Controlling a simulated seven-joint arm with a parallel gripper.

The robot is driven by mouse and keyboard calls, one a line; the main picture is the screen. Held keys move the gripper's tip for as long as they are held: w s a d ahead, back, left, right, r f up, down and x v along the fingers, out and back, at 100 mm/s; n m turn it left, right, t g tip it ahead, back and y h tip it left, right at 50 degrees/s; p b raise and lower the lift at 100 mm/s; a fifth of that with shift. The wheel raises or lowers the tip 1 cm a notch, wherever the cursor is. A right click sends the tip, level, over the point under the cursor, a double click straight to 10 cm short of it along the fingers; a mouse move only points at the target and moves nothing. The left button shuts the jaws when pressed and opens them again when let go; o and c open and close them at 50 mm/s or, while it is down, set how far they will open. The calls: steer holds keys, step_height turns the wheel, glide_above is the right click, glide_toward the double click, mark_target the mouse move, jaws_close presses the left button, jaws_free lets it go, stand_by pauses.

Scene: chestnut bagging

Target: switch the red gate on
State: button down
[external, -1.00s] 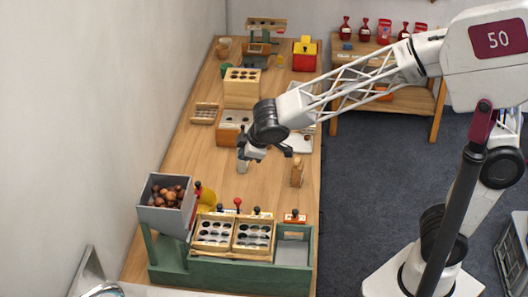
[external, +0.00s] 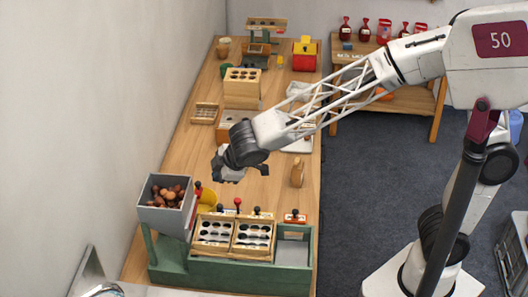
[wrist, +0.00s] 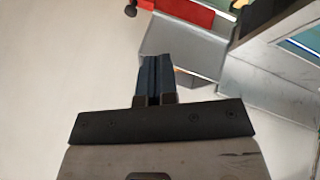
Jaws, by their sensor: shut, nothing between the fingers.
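A red bar with a dark knob, seemingly the red gate (wrist: 185,14), shows at the top of the wrist view, beside a grey metal chute (wrist: 180,48). In the external view, a small red part with a dark knob (external: 198,188) stands at the right side of the grey hopper (external: 164,208). A red-knobbed lever (external: 237,202) stands behind the slotted wooden trays. My gripper (external: 227,175) is above the table, behind and to the right of the hopper, apart from it. Its fingers (wrist: 155,65) are shut and empty.
The hopper holds several brown chestnuts. Dark-knobbed levers (external: 257,210) line the back of the green stand (external: 230,272). A wooden block (external: 297,173) stands to the right of my gripper. A yellow cup-like thing (external: 208,197) is beside the hopper.

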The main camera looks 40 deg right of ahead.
steer(key=shift+f, duration=0.1)
glide_toward(196, 191)
step_height(196, 191, down, 3)
steer(key=s+a, duration=0.1)
steer(key=a, duration=0.1)
steer(key=shift+w+d+f, duration=0.15)
steer(key=shift+w+f, duration=0.1)
steer(key=shift+w, duration=0.45)
steer(key=shift+w+d+f, duration=0.1)
steer(key=shift+w+d, duration=0.1)
steer(key=shift+w, duration=0.35)
steer(key=shift+w+d+f, duration=0.15)
steer(key=shift+w, duration=0.4)
steer(key=w+d, duration=0.4)
